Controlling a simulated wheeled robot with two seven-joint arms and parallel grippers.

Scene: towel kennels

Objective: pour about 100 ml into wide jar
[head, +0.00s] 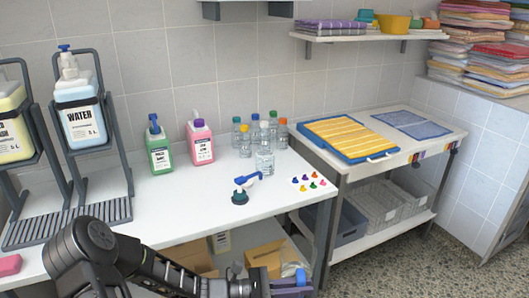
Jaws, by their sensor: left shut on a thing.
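My left gripper (277,287) is low at the bottom edge, in front of the table, and is shut on a small blue thing (300,277). The rest of that thing is hidden or cut off, so I cannot tell what it is. A clear, open-looking jar (265,164) stands on the white table in front of several clear bottles with coloured caps (245,140). It may be the wide jar; no label is readable. My right gripper is not in view.
The table's front middle is clear.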

